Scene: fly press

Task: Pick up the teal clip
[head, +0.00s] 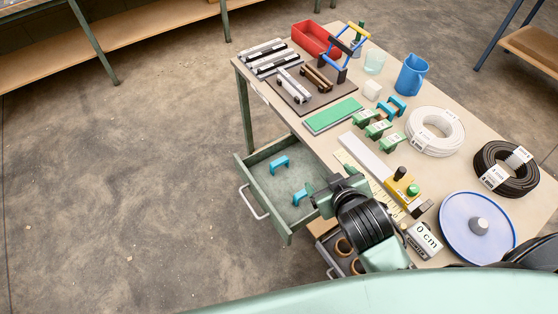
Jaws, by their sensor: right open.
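A further teal-blue clip-shaped piece (392,106) is on the tabletop beside green ones. My right gripper (322,197) is open at the drawer's right edge, by the second clip. I see nothing held in it, and the gap between its fingertips is hard to make out. My left gripper is out of view.
The worktable (330,139) carries several green blocks (378,129), a green pad (333,116), cable coils (435,131), a blue jug (411,75), a red bin (312,38) and a blue disc (477,228). A lower drawer (328,255) is partly open. The floor at left is clear.

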